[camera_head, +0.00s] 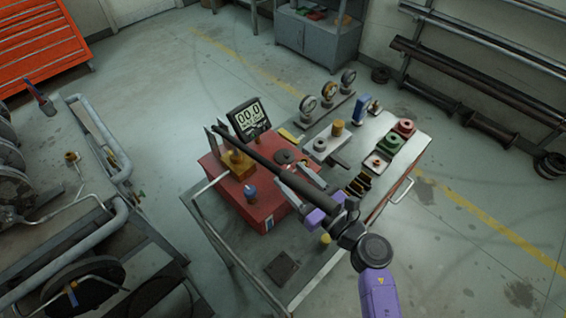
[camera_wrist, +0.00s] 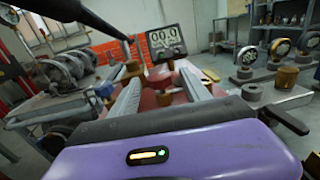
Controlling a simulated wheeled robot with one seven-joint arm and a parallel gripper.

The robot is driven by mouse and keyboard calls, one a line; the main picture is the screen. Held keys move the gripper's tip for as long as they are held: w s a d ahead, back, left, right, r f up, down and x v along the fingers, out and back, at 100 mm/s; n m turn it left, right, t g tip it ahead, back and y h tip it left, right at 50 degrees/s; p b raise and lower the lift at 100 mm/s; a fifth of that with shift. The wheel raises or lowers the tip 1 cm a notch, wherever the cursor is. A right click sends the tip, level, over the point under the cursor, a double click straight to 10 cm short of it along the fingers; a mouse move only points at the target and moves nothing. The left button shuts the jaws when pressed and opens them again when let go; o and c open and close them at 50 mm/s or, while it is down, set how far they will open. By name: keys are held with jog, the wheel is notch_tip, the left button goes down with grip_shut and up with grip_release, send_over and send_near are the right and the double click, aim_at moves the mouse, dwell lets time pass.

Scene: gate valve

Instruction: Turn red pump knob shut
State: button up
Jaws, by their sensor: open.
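The red pump (camera_head: 232,205) is a red box on the cart, with a digital gauge (camera_head: 248,117) reading 00.0 at its back. A blue-topped knob (camera_head: 250,191) stands on its near left part, and a dark round knob (camera_head: 285,157) on its right part. I cannot tell which is the task's knob. My gripper (camera_head: 289,168) is over the pump's right side, close to the dark knob, its grey fingers apart. In the wrist view, my gripper (camera_wrist: 160,78) shows open, with red pump surface (camera_wrist: 168,97) between the fingers and the gauge (camera_wrist: 163,42) beyond.
A long dark bar (camera_head: 262,157) slants over the pump, close to my gripper. A brass block (camera_head: 238,163) sits on the pump's left. Pipework (camera_head: 103,155) stands at left.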

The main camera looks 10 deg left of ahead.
aim_at(287, 166)
jog(key=x, duration=0.6)
grip_shut()
jog(key=shift+s, duration=0.1)
jog(key=shift+m+t+h, duration=0.3)
jog(key=shift+t, duration=0.1)
jog(key=m+t+h, duration=0.1)
jog(key=h, duration=0.1)
jog(key=m+t+h, duration=0.1)
jog(key=m+h, duration=0.1)
jog(key=m+t+h+b, duration=0.1)
jog(key=shift+w+d+f+t+h, duration=0.1)
jog(key=shift+w+d+t+h, duration=0.2)
jog(key=shift+d+h, duration=0.1)
jog(key=shift+w+d+m+t+h+b, duration=0.1)
jog(key=shift+d+m+t+h+b, duration=0.15)
jog(key=shift+m+h, duration=0.65)
jog(key=shift+w+d+m+t+h+b, duration=0.1)
jog(key=shift+d+m+t+h+b, duration=0.1)
jog(key=shift+m+h, duration=0.75)
jog(key=shift+d+m+t+h+b, duration=0.2)
jog(key=shift+m+h, duration=0.25)
jog(key=shift+h, duration=0.9)
